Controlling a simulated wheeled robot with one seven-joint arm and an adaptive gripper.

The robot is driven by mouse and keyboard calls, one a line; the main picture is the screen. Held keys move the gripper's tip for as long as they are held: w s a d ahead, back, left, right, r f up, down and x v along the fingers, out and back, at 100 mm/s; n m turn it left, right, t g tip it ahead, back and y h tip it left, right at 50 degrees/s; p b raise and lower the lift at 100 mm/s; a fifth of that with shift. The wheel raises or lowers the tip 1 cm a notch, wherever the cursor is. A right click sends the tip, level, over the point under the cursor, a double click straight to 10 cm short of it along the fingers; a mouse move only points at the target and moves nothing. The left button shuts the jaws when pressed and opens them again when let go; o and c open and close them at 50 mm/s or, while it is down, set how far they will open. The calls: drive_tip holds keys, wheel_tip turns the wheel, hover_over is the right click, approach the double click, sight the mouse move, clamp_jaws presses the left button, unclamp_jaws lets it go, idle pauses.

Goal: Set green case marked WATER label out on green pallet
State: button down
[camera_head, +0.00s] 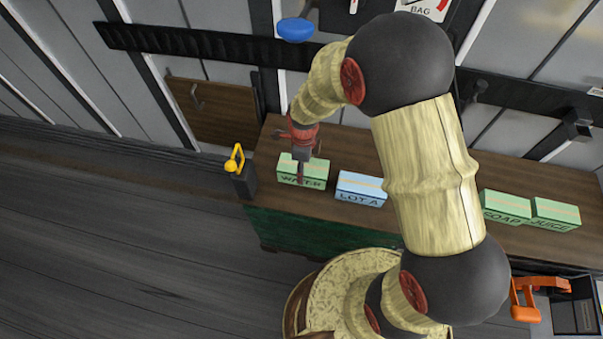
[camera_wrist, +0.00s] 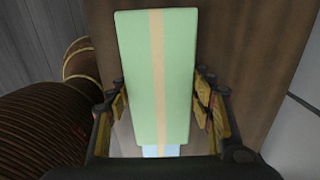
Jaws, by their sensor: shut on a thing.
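The green case marked WATER (camera_head: 291,172) is at the left end of the brown counter. In the wrist view its green top with a tan stripe (camera_wrist: 157,70) fills the middle. My gripper (camera_head: 301,168) comes down over it from above. In the wrist view the fingers of my gripper (camera_wrist: 162,105) stand on both sides of the case, shut on it. Whether the case is lifted off the counter is hard to tell. I cannot make out a green pallet in either view.
A blue LOT A case (camera_head: 360,188) stands just right of the green one. Green SOAP (camera_head: 505,206) and JUICE (camera_head: 555,214) cases stand farther right on the counter (camera_head: 335,145). A dark box with a yellow handle (camera_head: 236,160) is at the left end. An orange item (camera_head: 525,300) is at lower right.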

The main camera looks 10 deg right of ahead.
drive_tip(key=shift+w+a+f, duration=0.2)
drive_tip(key=shift+a+f, duration=0.05)
drive_tip(key=shift+f, duration=0.1)
drive_tip(key=shift+f+b, duration=0.75)
drive_tip(key=shift+f, duration=0.7)
drive_tip(key=shift+f, duration=0.2)
drive_tip(key=c, duration=0.8)
unclamp_jaws()
drive_tip(key=shift+o, duration=0.2)
drive_tip(key=shift+r, duration=0.1)
